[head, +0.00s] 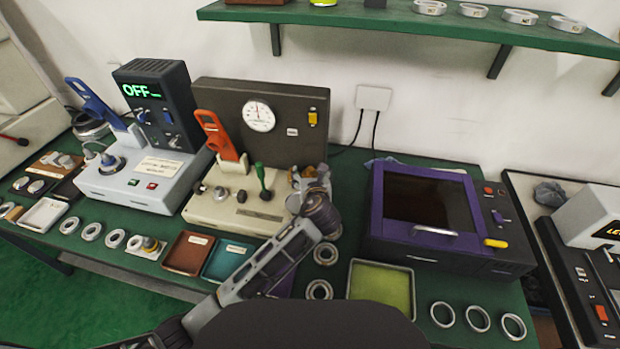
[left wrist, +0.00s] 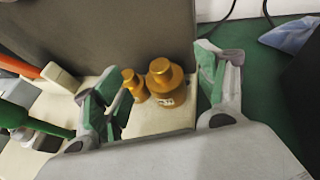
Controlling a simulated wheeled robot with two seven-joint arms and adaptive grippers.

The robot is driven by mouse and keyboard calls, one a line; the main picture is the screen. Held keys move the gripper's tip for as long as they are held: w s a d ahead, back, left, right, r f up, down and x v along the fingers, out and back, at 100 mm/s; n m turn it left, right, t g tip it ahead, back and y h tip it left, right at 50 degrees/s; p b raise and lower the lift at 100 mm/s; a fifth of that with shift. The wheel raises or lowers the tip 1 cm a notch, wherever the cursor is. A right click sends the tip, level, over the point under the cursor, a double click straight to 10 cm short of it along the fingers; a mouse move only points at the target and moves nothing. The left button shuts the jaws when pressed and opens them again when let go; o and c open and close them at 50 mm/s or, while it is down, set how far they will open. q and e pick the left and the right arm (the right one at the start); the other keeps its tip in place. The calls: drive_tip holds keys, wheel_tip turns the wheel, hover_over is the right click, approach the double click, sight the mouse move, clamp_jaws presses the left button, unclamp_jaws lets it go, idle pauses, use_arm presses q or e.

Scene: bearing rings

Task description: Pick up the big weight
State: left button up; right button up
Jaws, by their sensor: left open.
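The big weight (left wrist: 163,88) is a gold-coloured, knobbed cylinder with a small pale label, standing upright on a cream base (left wrist: 160,120) in the left wrist view. A smaller gold weight (left wrist: 134,88) stands just left of it. My left gripper (left wrist: 165,83) is open, with its green-padded fingers on either side of the two weights; I see no grip on either. In the head view my left gripper (head: 312,182) is at the right end of the cream machine (head: 233,208), and the weights there are hidden behind it. My right gripper is not in view.
A dark panel with a gauge (head: 259,116) rises behind the weights. The green lever (head: 263,180) and orange handle (head: 215,134) stand to the left. A purple-framed oven (head: 425,215) is to the right. Trays and several metal rings line the table's front.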

use_arm(q)
drive_tip(key=shift+x, duration=1.1)
clamp_jaws()
drive_tip(key=shift+r, duration=0.1)
